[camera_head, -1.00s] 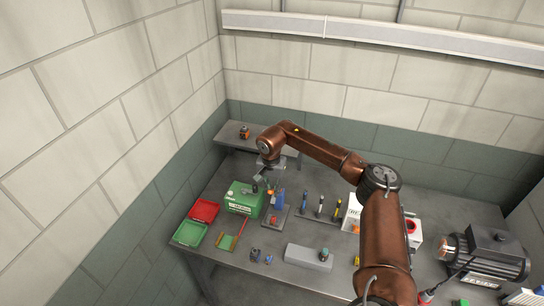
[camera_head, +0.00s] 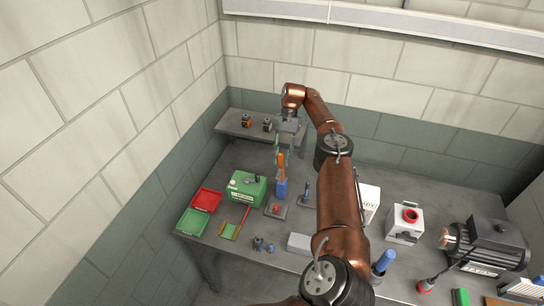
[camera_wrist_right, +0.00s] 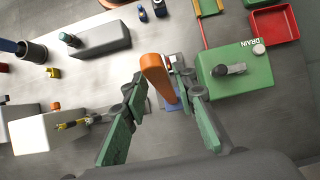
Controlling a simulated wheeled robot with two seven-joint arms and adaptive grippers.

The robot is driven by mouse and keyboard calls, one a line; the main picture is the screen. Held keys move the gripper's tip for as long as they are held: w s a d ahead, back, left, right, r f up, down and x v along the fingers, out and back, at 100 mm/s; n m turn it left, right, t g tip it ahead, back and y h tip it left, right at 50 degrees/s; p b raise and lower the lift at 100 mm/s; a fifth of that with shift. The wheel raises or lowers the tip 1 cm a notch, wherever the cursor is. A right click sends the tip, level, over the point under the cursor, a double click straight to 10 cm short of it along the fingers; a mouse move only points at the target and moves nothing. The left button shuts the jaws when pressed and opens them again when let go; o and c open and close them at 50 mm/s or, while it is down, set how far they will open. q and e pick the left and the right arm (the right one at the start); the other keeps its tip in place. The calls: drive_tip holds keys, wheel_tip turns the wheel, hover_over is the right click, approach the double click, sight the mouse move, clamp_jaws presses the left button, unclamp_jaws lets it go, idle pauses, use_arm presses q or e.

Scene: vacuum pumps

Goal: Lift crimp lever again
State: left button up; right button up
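The crimp tool has a blue body (camera_head: 281,189) and an orange lever (camera_head: 281,166) that points up from it, at the middle of the bench. In the right wrist view the orange lever (camera_wrist_right: 155,72) stands between the green-padded fingers of my right gripper (camera_wrist_right: 160,85), with the blue body partly hidden behind it. The fingers are spread apart, and a gap shows on the left side of the lever. In the head view my right gripper (camera_head: 279,150) is at the lever's top end, pointing down. My left gripper is not in view.
A green drain box (camera_head: 246,189), a red tray (camera_head: 206,200) and a green tray (camera_head: 193,222) are left of the tool. A grey block (camera_head: 299,243) is in front. A raised shelf (camera_head: 228,126) with two small parts is behind. The pump motor (camera_head: 487,243) stands far right.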

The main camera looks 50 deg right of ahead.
drive_tip(key=shift+o, duration=0.6)
drive_tip(key=shift+s, duration=0.1)
drive_tip(key=shift+w+r, duration=0.1)
drive_tip(key=shift+w, duration=0.1)
drive_tip(key=shift+w+d+r, duration=0.1)
drive_tip(key=shift+d+r, duration=0.2)
drive_tip(key=shift+r, duration=0.25)
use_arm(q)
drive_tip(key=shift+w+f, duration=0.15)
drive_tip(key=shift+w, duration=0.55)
use_arm(e)
drive_tip(key=shift+d+r, duration=0.1)
drive_tip(key=shift+r, duration=0.1)
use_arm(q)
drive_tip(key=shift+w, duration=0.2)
